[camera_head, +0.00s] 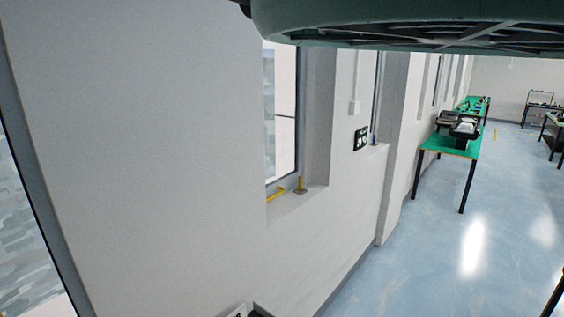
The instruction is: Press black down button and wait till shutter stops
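I cannot make out the black down button for sure. A small black-and-white plate (361,139) is on the wall right of the middle window, below a thin white conduit (355,85). Its markings are too small to read. A white item with a dark mark (238,311) is cut off at the bottom edge. No shutter can be told with certainty; the middle window (283,120) shows clear glass with a view outside. My gripper is not in view.
A large grey-green structure (400,22) covers the top right. The window sill (290,205) holds small yellow items (276,195). Green-topped tables (450,145) with dark devices stand along the wall further back. The blue floor (430,260) is clear at right.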

